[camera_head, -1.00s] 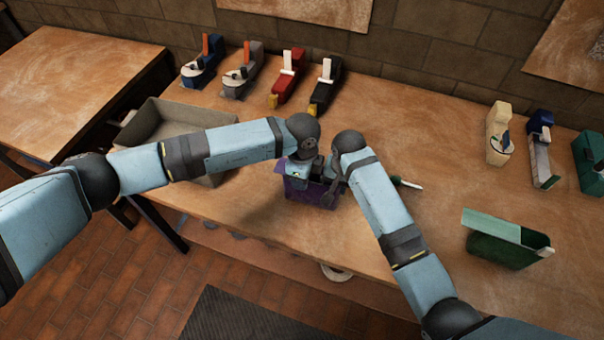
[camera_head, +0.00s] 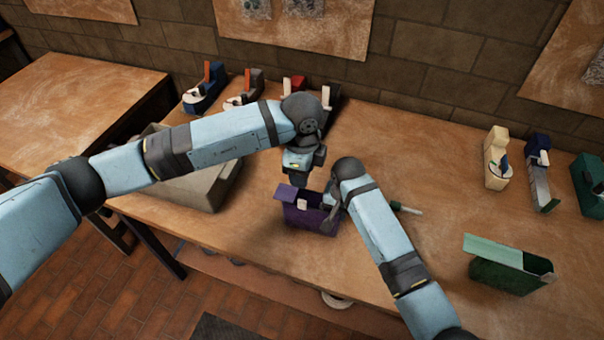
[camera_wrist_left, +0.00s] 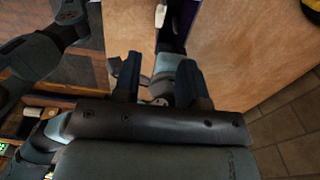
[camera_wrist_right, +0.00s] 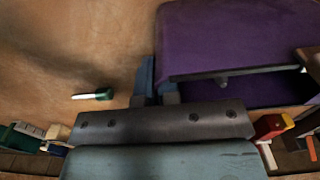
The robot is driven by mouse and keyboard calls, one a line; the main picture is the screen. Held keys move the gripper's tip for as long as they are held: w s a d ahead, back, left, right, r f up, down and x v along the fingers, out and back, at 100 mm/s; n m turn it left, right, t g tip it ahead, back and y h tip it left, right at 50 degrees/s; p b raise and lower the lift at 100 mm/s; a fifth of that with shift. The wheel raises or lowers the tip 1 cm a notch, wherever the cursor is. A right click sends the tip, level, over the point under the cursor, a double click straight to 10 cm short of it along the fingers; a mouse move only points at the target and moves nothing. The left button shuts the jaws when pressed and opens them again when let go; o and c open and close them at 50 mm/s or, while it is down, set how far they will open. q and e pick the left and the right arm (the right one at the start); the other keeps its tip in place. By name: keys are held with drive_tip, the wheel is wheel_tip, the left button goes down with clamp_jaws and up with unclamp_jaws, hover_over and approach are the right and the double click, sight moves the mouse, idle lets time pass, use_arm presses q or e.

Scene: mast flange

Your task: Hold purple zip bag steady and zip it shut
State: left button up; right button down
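The purple zip bag (camera_head: 312,220) stands on the table with a dark opening along its top and a white tab (camera_head: 302,204) on its near side. The bag fills the upper right of the right wrist view (camera_wrist_right: 235,40). My left gripper (camera_head: 298,182) is above and behind the bag, apart from it; in the left wrist view its fingers (camera_wrist_left: 158,78) are spread and empty. My right gripper (camera_head: 329,205) is at the bag's right end. In the right wrist view its fingers (camera_wrist_right: 160,75) are close together at the bag's edge, seemingly pinching it.
A grey tray (camera_head: 200,190) stands to the left, under my left arm. A green bag (camera_head: 505,270) is at the right, and a green-handled tool (camera_head: 405,208) lies right of my right gripper. Several coloured devices line the back of the table, such as a blue one (camera_head: 538,165).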

sight(302, 204)
use_arm(q)
drive_tip(key=shift+f, duration=0.1)
drive_tip(key=c, duration=0.3)
drive_tip(key=s+f+g+h, duration=0.1)
drive_tip(key=s, duration=0.1)
drive_tip(key=s+f+g+h, duration=0.1)
drive_tip(key=s, duration=0.1)
drive_tip(key=s+f+g+h, duration=0.1)
drive_tip(key=f+g+h, duration=0.1)
drive_tip(key=shift+s+d+f+n, duration=0.1)
drive_tip(key=shift+s+n, duration=0.3)
clamp_jaws()
drive_tip(key=a+f+n+t+h, duration=0.4)
drive_tip(key=a+n+t+h, duration=0.3)
drive_tip(key=n, duration=0.6)
drive_tip(key=a+f+n+t+h, duration=0.4)
drive_tip(key=a+n+t, duration=0.2)
drive_tip(key=a+n, duration=0.5)
drive_tip(key=w+d+n, duration=0.2)
drive_tip(key=w+d, duration=0.3)
drive_tip(key=d, duration=0.9)
